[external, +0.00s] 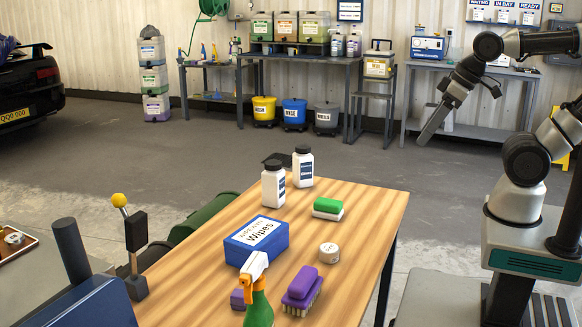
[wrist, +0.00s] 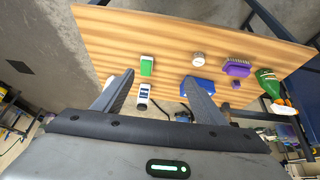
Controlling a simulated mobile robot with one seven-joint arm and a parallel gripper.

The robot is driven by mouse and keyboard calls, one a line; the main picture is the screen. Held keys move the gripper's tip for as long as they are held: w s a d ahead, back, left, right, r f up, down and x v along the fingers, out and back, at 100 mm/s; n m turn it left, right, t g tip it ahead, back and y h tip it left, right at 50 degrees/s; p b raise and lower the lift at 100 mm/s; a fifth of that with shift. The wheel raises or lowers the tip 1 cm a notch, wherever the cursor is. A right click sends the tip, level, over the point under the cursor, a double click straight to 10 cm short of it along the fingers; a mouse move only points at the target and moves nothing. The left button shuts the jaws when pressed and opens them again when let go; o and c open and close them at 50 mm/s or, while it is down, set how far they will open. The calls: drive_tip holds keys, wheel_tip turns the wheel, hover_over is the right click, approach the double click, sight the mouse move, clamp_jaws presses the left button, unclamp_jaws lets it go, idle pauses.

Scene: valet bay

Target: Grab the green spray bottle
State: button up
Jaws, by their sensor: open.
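The green spray bottle (external: 260,311) stands at the near edge of the wooden table in the external view, with an orange and white trigger head; its lower part is cut off by the frame. In the wrist view the spray bottle (wrist: 266,79) is at the right, by the table's edge. My gripper (external: 428,132) is raised beyond the table's far right side, well apart from the bottle. In the wrist view my gripper (wrist: 160,76) has its two fingers spread, with nothing held between them.
The table (external: 365,215) also holds a blue wipes box (external: 257,240), a purple brush (external: 301,290), a purple block (external: 238,299), a white jar (external: 329,252), a green-and-white sponge (external: 328,208) and two white bottles (external: 273,184). The wipes box is close behind the spray bottle. The table's right side is mostly clear.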

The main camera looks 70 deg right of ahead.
drive_tip(key=c, duration=0.6)
drive_tip(key=m+g+y, duration=0.8)
drive_tip(key=m+y, duration=0.5)
drive_tip(key=m, duration=0.3)
approach(255, 264)
wheel_tip(255, 264, down, 4)
drive_tip(key=a, duration=0.2)
drive_tip(key=shift+a+r+b+x, duration=0.15)
drive_tip(key=shift+b+x, duration=0.1)
drive_tip(key=shift+x, duration=0.7)
drive_tip(key=shift+r+b+x, duration=0.15)
drive_tip(key=shift+b+x, duration=0.1)
drive_tip(key=shift+x, duration=0.7)
drive_tip(key=shift+a+r+b+x, duration=0.1)
drive_tip(key=shift+r+b+x, duration=0.15)
drive_tip(key=shift+x, duration=0.7)
